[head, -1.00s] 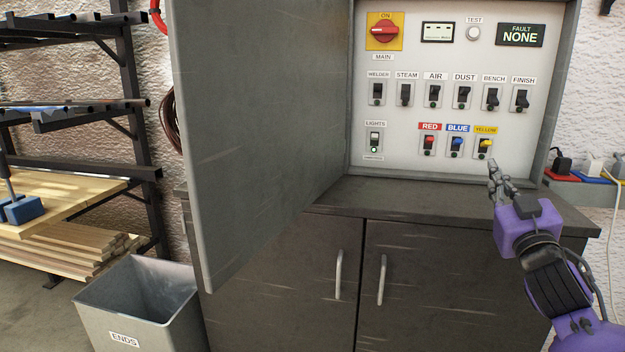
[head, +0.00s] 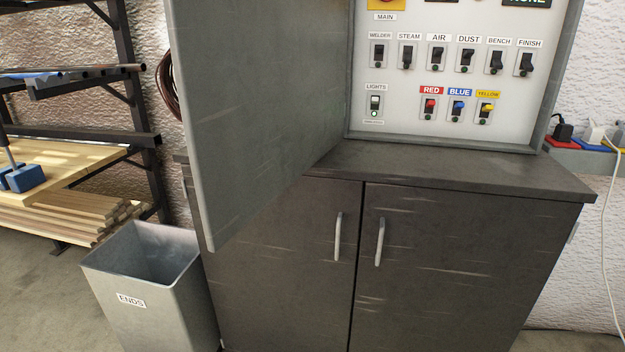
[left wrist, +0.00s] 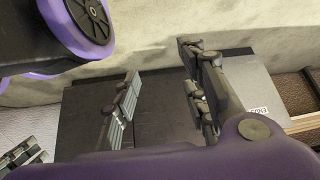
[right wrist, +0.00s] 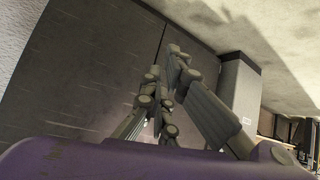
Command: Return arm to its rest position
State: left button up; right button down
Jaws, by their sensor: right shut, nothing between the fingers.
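My right gripper (right wrist: 165,80) shows in the right wrist view with its fingers together and nothing between them. It points toward the dark cabinet front (right wrist: 85,65). My left gripper (left wrist: 160,85) shows in the left wrist view with its fingers spread apart and empty. Neither arm is in the head view. The switch panel (head: 410,85) stands in its open box on top of the dark cabinet (head: 270,255), clear of both grippers. Its top row, with the main switch and fault display, is cut off by the frame edge.
The grey box door (head: 255,110) hangs open to the left of the panel, jutting forward. A grey ENDS bin (head: 165,305) stands on the floor at left. A rack with boards (head: 75,205) is behind it. Plugs and a cable (head: 612,200) are at right.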

jog(key=s+a+f+m+g, duration=0.1)
jog(key=s+f+m+g, duration=0.15)
jog(key=s, duration=1.15)
pick_arm(q)
jog(key=w+r+p, duration=0.2)
jog(key=r+p, duration=0.6)
jog(key=p, duration=0.1)
jog(key=w+r+t+p, duration=0.1)
jog(key=w+r+p, duration=0.2)
jog(key=r+p, duration=0.6)
jog(key=shift+r+t+p, duration=0.25)
jog(key=shift+t+p, duration=0.05)
pick_arm(e)
jog(key=w+r+t, duration=0.1)
jog(key=w+r, duration=0.3)
jog(key=r, duration=1.2)
jog(key=shift+r, duration=0.4)
pick_arm(q)
jog(key=shift+w+d+r, duration=0.2)
jog(key=shift+w, duration=0.15)
pick_arm(e)
jog(key=shift+w+n+t, duration=0.1)
jog(key=shift+n+t, duration=0.15)
pick_arm(q)
jog(key=shift+a, duration=0.25)
jog(key=shift+s+d, duration=0.1)
